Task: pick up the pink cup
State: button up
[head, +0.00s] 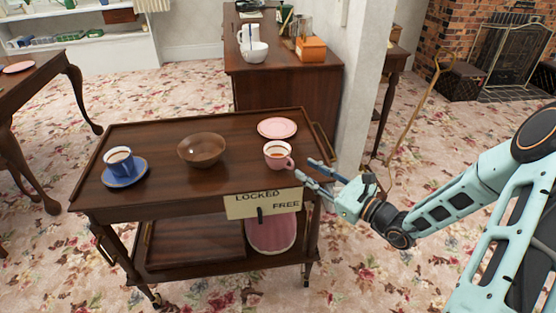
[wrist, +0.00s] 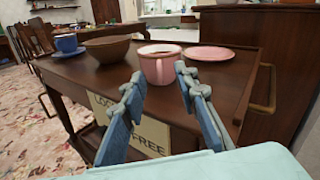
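The pink cup (head: 277,154) stands upright near the right front part of the wooden trolley top (head: 225,169). It holds a brownish drink, and its handle points toward the right front. My gripper (head: 310,168) is just right of the cup, at the trolley's right front corner. In the wrist view the gripper (wrist: 158,92) has its two fingers spread apart, with the pink cup (wrist: 158,66) beyond them and between them. The fingers look empty. I cannot tell whether a fingertip touches the cup.
A pink plate (head: 277,128) lies behind the cup. A brown bowl (head: 202,150) and a blue cup (head: 120,161) on a blue saucer (head: 125,174) stand to the left. A "LOCKED FREE" sign (head: 262,204) hangs at the front edge. A white wall post (head: 358,85) rises behind my gripper.

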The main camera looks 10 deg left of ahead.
aim_at(293, 162)
jog(key=shift+b+x, duration=0.55)
jog(key=shift+x, duration=2.15)
grip_shut()
